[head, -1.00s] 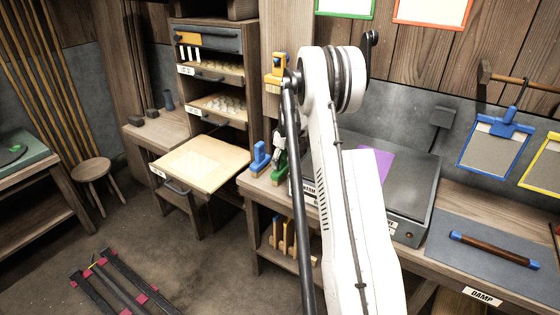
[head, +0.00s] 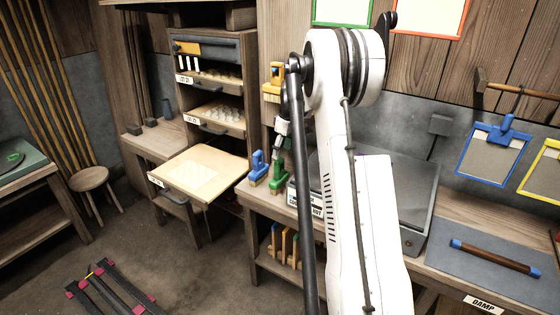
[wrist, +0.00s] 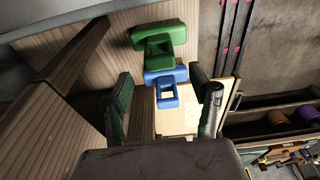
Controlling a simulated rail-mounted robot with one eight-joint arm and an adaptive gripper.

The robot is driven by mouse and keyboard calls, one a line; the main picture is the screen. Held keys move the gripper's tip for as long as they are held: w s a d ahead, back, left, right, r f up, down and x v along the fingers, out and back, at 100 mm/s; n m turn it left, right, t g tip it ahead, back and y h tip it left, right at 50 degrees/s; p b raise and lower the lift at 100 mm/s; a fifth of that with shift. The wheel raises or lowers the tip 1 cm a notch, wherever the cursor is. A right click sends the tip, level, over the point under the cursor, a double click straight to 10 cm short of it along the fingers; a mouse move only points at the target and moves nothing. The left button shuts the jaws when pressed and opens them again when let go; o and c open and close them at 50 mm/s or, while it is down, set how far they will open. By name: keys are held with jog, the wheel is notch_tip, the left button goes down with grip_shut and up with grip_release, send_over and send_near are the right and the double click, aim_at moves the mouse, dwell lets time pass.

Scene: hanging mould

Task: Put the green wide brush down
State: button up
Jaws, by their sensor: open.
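The green wide brush (head: 277,173) stands upright on the left end of the bench, right beside a blue brush (head: 257,166). My gripper (head: 281,140) is above the green brush, open and empty. In the wrist view the green brush (wrist: 159,46) is at upper centre, beyond the fingertips and apart from them. The blue brush (wrist: 166,90) shows just below it, in line with the gap between the two dark fingers of my gripper (wrist: 163,98). The foot of the green brush is partly hard to make out.
A yellow brush (head: 273,82) hangs on the post above. A grey hot plate (head: 405,205) lies to the right behind my arm. A drawer with a pale board (head: 203,170) sticks out at left. Several yellow-handled tools (head: 284,244) stand on the shelf below.

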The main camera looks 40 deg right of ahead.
jog(key=s+a+r+m+t, duration=0.1)
jog(key=s+a+r, duration=0.4)
jog(key=a, duration=0.4)
jog(key=s+a+r+h, duration=0.1)
jog(key=s+a+r, duration=0.1)
jog(key=a+r, duration=0.6)
jog(key=s+a+r+m+t, duration=0.1)
jog(key=s+a+r, duration=0.35)
jog(key=a, duration=0.45)
jog(key=s+a+f+m+t, duration=0.1)
jog(key=s+a+f+t, duration=0.2)
jog(key=s+a, duration=1.4)
jog(key=s, duration=0.4)
jog(key=shift+s+a+f, duration=0.3)
jog(key=shift+a, duration=0.1)
notch_tip(320, 180, down, 7)
jog(key=b, duration=0.6)
jog(key=shift+r+b, duration=0.15)
jog(key=shift+b, duration=0.25)
